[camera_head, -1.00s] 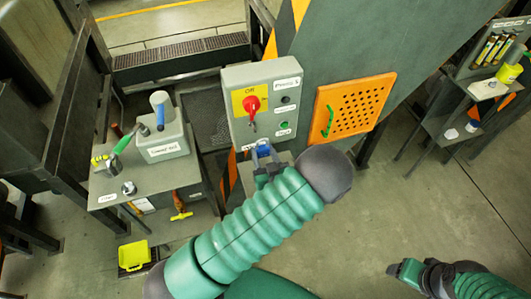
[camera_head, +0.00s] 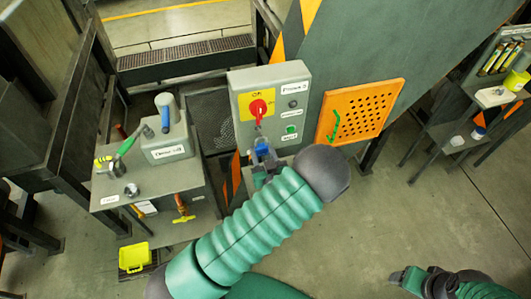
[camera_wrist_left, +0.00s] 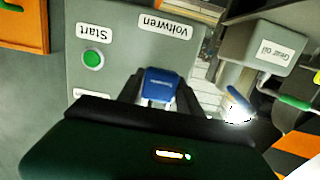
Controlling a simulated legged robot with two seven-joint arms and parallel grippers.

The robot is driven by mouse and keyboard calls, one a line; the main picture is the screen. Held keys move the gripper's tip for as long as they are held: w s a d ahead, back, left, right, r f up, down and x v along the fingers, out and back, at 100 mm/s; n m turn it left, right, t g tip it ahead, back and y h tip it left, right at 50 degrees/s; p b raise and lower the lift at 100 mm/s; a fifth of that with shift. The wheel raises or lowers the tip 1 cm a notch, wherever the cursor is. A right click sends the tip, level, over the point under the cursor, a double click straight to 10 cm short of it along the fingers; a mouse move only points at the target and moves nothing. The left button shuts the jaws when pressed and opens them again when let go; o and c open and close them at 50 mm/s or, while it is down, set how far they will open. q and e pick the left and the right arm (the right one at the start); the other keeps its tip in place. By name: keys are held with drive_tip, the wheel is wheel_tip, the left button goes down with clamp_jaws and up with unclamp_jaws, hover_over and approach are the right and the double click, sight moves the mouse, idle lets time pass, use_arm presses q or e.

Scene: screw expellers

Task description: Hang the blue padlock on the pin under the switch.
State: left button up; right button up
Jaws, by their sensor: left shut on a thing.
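The blue padlock (camera_head: 262,148) is held just below the red rotary switch (camera_head: 258,108), in front of the lower part of the grey control box (camera_head: 281,82). The switch sits on a yellow plate; the pin under it is too small to make out clearly. My left gripper (camera_head: 262,158) is shut on the padlock. The switch is out of that view. My right gripper (camera_head: 404,277) is low at the right, away from the box; its jaws are unclear.
An orange perforated panel (camera_head: 361,111) with a green handle is right of the box. A bench (camera_head: 165,188) with a green-handled valve and a grey oil box (camera_head: 167,138) stands at the left. A yellow tray (camera_head: 134,257) lies below it.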

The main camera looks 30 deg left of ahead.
sight(262, 143)
use_arm(q)
drive_tip(key=shift+a, duration=0.45)
drive_tip(key=shift+w+d+r, duration=0.15)
drive_tip(key=shift+d, duration=0.5)
drive_tip(key=shift+w+d+r, duration=0.1)
drive_tip(key=shift+w+r, duration=0.05)
drive_tip(key=shift+w, duration=0.1)
drive_tip(key=shift+w+a, duration=0.25)
drive_tip(key=shift+a, duration=0.1)
use_arm(e)
drive_tip(key=shift+a+r, duration=0.1)
drive_tip(key=shift+a, duration=0.3)
use_arm(q)
drive_tip(key=shift+d, duration=0.2)
use_arm(e)
drive_tip(key=shift+d, duration=0.25)
use_arm(q)
drive_tip(key=shift+w+a, duration=0.1)
use_arm(e)
drive_tip(key=shift+d, duration=0.1)
use_arm(q)
drive_tip(key=shift+w+a, duration=0.35)
drive_tip(key=shift+a, duration=0.4)
drive_tip(key=shift+w+a+b, duration=0.15)
drive_tip(key=shift+b, duration=0.15)
use_arm(e)
drive_tip(key=shift+a+f, duration=0.2)
drive_tip(key=shift+f, duration=0.15)
